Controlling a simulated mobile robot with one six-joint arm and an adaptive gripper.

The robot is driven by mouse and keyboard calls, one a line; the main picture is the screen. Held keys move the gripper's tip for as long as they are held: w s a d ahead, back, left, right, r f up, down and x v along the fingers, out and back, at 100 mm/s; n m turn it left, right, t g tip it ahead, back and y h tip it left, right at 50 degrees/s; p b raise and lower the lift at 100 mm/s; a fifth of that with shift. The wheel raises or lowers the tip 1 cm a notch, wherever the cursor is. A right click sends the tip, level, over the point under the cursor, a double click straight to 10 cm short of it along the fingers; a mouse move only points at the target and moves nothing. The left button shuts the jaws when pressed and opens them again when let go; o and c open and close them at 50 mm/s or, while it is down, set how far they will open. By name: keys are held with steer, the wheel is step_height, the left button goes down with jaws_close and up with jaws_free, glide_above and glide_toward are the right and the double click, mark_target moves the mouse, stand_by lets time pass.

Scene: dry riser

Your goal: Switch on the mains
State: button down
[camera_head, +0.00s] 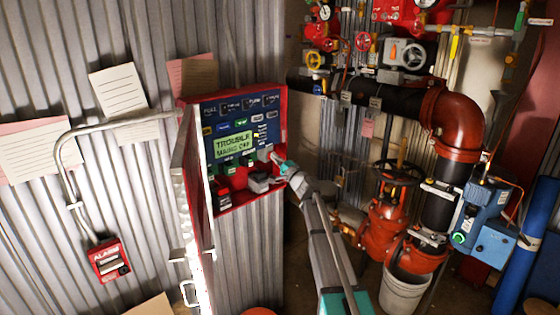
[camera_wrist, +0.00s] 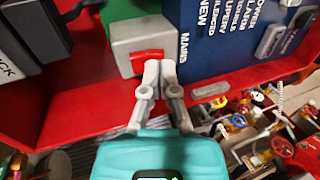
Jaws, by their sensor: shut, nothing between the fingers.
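The open red panel box (camera_head: 232,205) on the corrugated wall has a blue face and a lit green display (camera_head: 234,145) reading "TROUBLE MAINS OFF". In the wrist view, a grey switch housing (camera_wrist: 128,38) with a red rocker (camera_wrist: 148,55) sits beside the word "MAINS" (camera_wrist: 184,47). My gripper (camera_wrist: 159,68) is shut and empty, its fingertips right at the rocker's edge. I cannot tell whether they touch it. In the head view my gripper (camera_head: 280,163) reaches into the box's lower right, by grey parts.
The panel door (camera_head: 185,200) stands open at the left. A red alarm call point (camera_head: 110,260) is on the wall. Red valves and pipes (camera_head: 455,120), a blue unit (camera_head: 485,225) and a white bucket (camera_head: 403,292) crowd the right side.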

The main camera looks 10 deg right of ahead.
steer(key=shift+w, duration=0.1)
stand_by(0.3)
steer(key=shift+a, duration=0.1)
stand_by(0.3)
steer(key=s+d, duration=0.6)
steer(key=s, duration=0.6)
steer(key=shift+d, duration=0.4)
